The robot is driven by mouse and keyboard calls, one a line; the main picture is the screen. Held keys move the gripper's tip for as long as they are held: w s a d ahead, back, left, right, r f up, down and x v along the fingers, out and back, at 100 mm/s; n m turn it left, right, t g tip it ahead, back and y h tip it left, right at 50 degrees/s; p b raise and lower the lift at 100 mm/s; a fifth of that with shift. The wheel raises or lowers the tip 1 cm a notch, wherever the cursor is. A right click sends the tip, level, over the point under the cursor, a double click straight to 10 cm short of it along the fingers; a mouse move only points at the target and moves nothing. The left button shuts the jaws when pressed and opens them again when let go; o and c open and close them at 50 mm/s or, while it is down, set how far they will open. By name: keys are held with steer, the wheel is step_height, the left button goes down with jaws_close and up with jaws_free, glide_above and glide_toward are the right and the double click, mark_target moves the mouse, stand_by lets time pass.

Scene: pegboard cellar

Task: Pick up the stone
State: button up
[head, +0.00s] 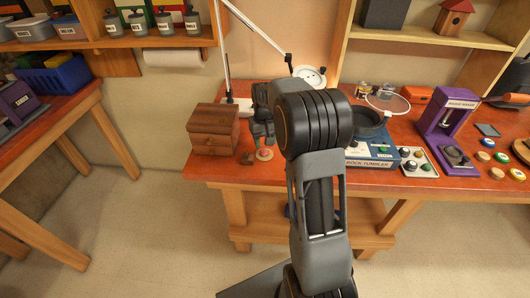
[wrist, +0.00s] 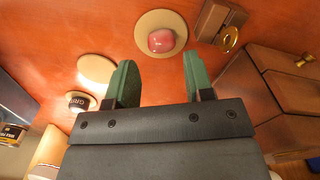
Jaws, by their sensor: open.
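The stone (wrist: 161,40) is a small, glossy, pinkish-red lump on a round tan pad (wrist: 150,22) in the wrist view. In the head view the stone (head: 264,153) sits near the bench's front edge, right of the wooden drawer box. My gripper (wrist: 160,82) has two green-padded fingers spread apart with nothing between them. In the wrist view the stone lies beyond the fingertips, between their lines, and is not touched. In the head view my gripper (head: 264,138) is just behind the stone, partly hidden by my arm.
A wooden drawer box (head: 213,131) with a brass knob stands close to the left. A small brown block with a brass piece (wrist: 222,24) lies beside the stone's pad. Another pale disc (wrist: 97,68) is bare. The rock tumbler (head: 370,150) stands to the right.

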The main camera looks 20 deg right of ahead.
mark_target(264, 152)
steer(key=shift+w+f+p, duration=0.15)
steer(key=shift+f+p, duration=0.15)
steer(key=shift+f, duration=2.05)
steer(key=c, duration=0.7)
steer(key=shift+r, duration=0.15)
